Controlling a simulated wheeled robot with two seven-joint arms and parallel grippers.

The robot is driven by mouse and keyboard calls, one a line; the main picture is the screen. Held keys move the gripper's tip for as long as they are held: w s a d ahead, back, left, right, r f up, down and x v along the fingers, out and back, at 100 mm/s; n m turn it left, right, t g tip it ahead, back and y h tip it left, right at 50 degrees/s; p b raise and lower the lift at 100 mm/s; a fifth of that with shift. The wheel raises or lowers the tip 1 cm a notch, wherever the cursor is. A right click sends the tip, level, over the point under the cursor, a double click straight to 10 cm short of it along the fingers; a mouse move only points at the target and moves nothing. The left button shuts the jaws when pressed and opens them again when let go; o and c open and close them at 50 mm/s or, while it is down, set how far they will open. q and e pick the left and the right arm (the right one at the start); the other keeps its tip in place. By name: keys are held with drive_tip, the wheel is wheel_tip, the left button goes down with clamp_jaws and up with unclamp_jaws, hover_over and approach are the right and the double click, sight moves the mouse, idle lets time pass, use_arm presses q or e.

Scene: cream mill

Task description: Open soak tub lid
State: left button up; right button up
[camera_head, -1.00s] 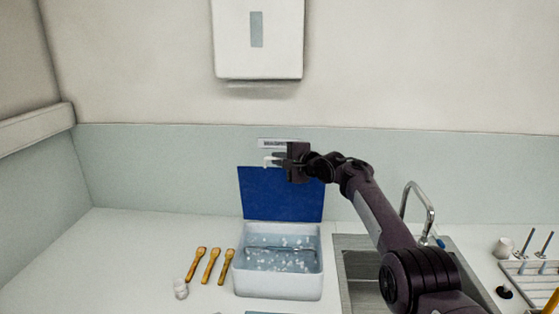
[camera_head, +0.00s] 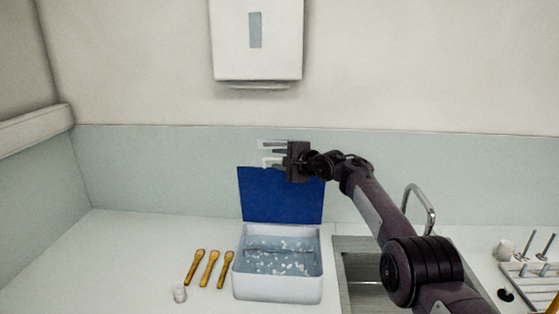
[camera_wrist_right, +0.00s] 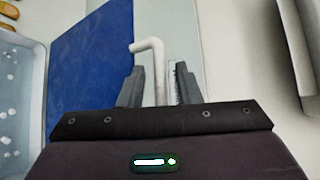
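The soak tub (camera_head: 277,289) is a white box on the counter with water, pale bits and a long thin item inside. Its blue lid (camera_head: 280,197) stands raised at the tub's back edge, close to the wall. A white bent handle (camera_head: 270,162) is at the lid's top edge; it also shows in the right wrist view (camera_wrist_right: 160,72). My right gripper (camera_head: 275,156) is at this handle. In the wrist view its fingers (camera_wrist_right: 158,88) are spread with the handle between them and gaps beside it. My left gripper is out of view.
A sink (camera_head: 355,270) with a curved tap (camera_head: 428,208) is to the right, under my right arm. A rack (camera_head: 535,283) stands at far right. A dispenser (camera_head: 257,45) hangs above.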

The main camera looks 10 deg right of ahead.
drive_tip(key=shift+s+d+f, duration=0.1)
drive_tip(key=shift+f, duration=0.05)
drive_tip(key=b+v, duration=0.1)
drive_tip(key=v, duration=0.5)
drive_tip(key=shift+s+d+r, duration=0.3)
drive_tip(key=shift+s+r, duration=0.1)
drive_tip(key=shift+s, duration=0.3)
